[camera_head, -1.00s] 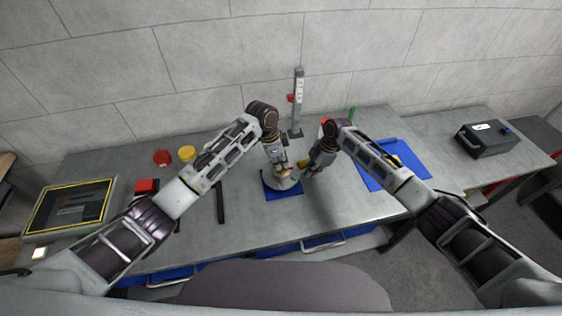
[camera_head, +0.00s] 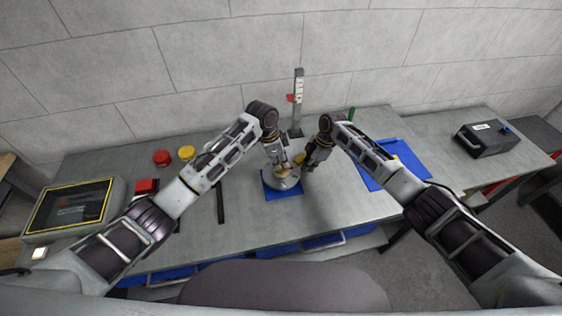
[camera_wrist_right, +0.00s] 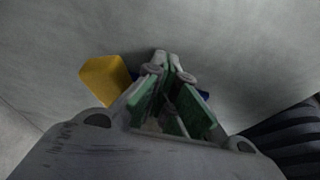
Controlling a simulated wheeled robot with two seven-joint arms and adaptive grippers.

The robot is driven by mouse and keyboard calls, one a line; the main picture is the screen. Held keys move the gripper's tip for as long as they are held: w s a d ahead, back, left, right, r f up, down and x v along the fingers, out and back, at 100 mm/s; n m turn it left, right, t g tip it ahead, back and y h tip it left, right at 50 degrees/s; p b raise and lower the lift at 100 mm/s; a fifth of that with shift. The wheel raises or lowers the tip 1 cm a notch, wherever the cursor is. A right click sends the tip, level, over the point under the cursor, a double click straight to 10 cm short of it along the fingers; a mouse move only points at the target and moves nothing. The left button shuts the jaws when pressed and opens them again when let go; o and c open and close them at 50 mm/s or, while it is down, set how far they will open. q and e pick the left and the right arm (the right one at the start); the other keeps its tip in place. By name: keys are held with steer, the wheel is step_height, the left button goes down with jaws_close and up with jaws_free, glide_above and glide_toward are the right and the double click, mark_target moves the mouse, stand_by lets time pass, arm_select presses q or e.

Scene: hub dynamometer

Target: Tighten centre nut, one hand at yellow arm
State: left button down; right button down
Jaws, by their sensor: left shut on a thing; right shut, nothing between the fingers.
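The round grey hub unit (camera_head: 288,183) sits on a blue mat (camera_head: 284,195) in the middle of the bench. My left gripper (camera_head: 281,165) points down over the hub's centre and is shut there. The centre nut between its fingers is too small and covered to make out. The yellow arm (camera_head: 299,158) sticks out behind the hub, between my two grippers. It shows as a yellow block (camera_wrist_right: 105,82) left of the fingers in the right wrist view. My right gripper (camera_head: 309,168) is shut and empty just right of the yellow arm; its fingertips (camera_wrist_right: 168,58) meet.
A grey post (camera_head: 298,100) with a red part stands behind the hub. A blue sheet (camera_head: 410,165) lies at right, a black box (camera_head: 487,138) farther right. Red and yellow round pieces (camera_head: 187,153), a dark bar (camera_head: 221,203) and a screen (camera_head: 72,206) are at left.

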mark_target(281, 163)
arm_select(q)
steer(key=shift+s+f, duration=0.15)
steer(key=shift+f, duration=0.05)
arm_select(e)
steer(key=shift+w+a, duration=0.2)
steer(key=shift+w, duration=0.05)
steer(key=shift+w+a, duration=0.85)
steer(key=shift+a, duration=0.05)
stand_by(0.3)
arm_select(q)
steer(key=c, duration=1.3)
jaws_free()
steer(key=o, duration=0.3)
arm_select(e)
steer(key=shift+w, duration=0.1)
arm_select(q)
steer(key=shift+o, duration=0.2)
steer(key=shift+r, duration=0.2)
steer(key=shift+r, duration=3.7)
